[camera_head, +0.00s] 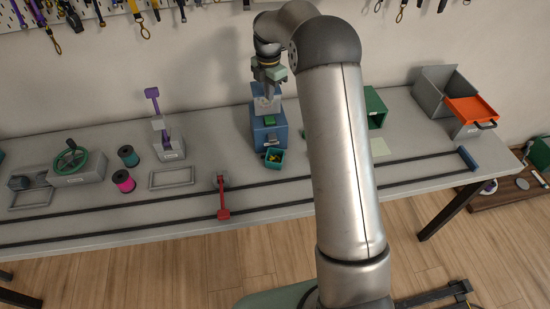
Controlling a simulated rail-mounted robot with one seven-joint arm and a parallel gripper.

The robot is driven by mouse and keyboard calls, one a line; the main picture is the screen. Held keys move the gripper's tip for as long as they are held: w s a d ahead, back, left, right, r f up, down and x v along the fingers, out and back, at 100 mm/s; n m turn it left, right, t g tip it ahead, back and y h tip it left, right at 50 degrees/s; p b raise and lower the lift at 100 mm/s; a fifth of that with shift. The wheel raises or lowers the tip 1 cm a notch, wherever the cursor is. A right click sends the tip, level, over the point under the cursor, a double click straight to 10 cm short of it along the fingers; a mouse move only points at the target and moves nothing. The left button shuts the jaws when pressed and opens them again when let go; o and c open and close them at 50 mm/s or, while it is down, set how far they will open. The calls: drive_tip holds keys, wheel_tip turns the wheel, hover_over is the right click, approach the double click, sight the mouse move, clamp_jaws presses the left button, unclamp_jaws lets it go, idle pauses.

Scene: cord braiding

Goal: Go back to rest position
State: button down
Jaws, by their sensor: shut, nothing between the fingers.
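My gripper (268,84) is at the end of my raised arm, over the back middle of the bench. It is shut and holds nothing. It points down just above a blue machine (264,140) with a green block on its front. The picture is too small to tell whether the fingertips touch the machine's grey top. A small teal bin (273,159) with yellow and dark pieces stands at the front of the machine.
Two dark rails run along the grey bench (120,211), with a red lever (222,200) across them. To the left are a purple-handled press (166,135), spools (123,180) and a green handwheel (70,157). An orange tray (471,110) is at right. My arm hides part of the bench.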

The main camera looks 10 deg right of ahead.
idle(0.3)
drive_tip(key=s+r+m, duration=0.4)
drive_tip(key=s+m, duration=0.2)
drive_tip(key=s, duration=0.4)
drive_tip(key=s+r+m, duration=0.5)
drive_tip(key=s+m, duration=0.1)
drive_tip(key=s, duration=0.4)
drive_tip(key=s+f+m, duration=0.2)
drive_tip(key=s+m, duration=0.4)
drive_tip(key=s, duration=0.4)
drive_tip(key=s+f+m+t+b, duration=0.1)
drive_tip(key=s+m, duration=0.4)
drive_tip(key=s, duration=0.5)
drive_tip(key=shift+s+a+f+m, duration=0.2)
drive_tip(key=shift+f+m, duration=0.2)
drive_tip(key=shift+f, duration=0.25)
